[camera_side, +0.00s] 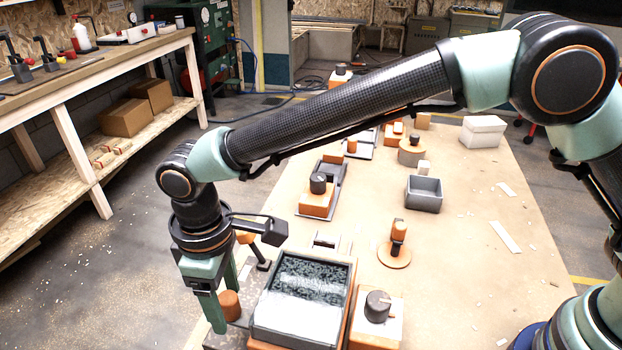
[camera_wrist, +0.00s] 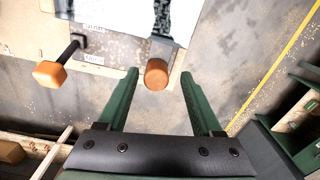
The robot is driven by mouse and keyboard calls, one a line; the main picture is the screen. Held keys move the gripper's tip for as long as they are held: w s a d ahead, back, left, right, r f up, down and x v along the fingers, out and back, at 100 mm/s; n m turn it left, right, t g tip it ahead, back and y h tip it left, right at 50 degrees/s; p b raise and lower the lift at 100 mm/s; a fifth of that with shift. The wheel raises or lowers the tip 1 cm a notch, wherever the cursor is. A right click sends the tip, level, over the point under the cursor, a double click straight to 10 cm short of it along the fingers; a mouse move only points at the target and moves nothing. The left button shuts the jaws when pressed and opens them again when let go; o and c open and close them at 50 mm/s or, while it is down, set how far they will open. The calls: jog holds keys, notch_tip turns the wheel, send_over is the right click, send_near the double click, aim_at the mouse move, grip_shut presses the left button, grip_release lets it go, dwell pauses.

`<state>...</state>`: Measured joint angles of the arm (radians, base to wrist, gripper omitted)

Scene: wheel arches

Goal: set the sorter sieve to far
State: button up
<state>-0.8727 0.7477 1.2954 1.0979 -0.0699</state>
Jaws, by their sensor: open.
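The sorter sieve looks to be the grey-framed tray with a dark mesh floor (camera_side: 256,325) at the front of the bench. An orange round knob (camera_side: 230,304) stands at its left side. In the wrist view the knob (camera_wrist: 156,74) sits on a grey bracket below a strip of dark mesh. My gripper (camera_side: 226,310) points down at the knob. In the wrist view my gripper (camera_wrist: 149,83) is open, with one finger on each side of the knob and gaps visible. A black lever with an orange end (camera_wrist: 48,74) is to the left, beside small labels that I cannot read.
A box with a black dial (camera_side: 377,307) stands right of the tray. An orange upright piece on a round base (camera_side: 395,252) and a grey bin (camera_side: 424,194) are farther back. The bench top (camera_side: 470,280) is mostly clear at the right.

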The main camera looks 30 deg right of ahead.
notch_tip(320, 180, up, 12)
jog(key=shift+f, duration=0.25)
dwell(0.3)
jog(key=w+d+r+m+t+y, duration=0.1)
jog(key=w+d+r+m, duration=0.15)
jog(key=d, duration=0.75)
jog(key=w+d+r+m+t, duration=0.15)
jog(key=d+r, duration=0.25)
jog(key=d, duration=0.6)
jog(key=s+d+f+m+t, duration=0.1)
jog(key=s+d+m, duration=0.2)
jog(key=d, duration=0.6)
jog(key=s+d+f+m+t+h, duration=0.1)
jog(key=s+d, duration=0.4)
jog(key=d, duration=0.5)
jog(key=f+m+t, duration=0.1)
jog(key=m, duration=0.1)
jog(key=shift+s+d+f+m, duration=0.15)
jog(key=shift+s+f+m, duration=0.15)
jog(key=shift+m, duration=0.1)
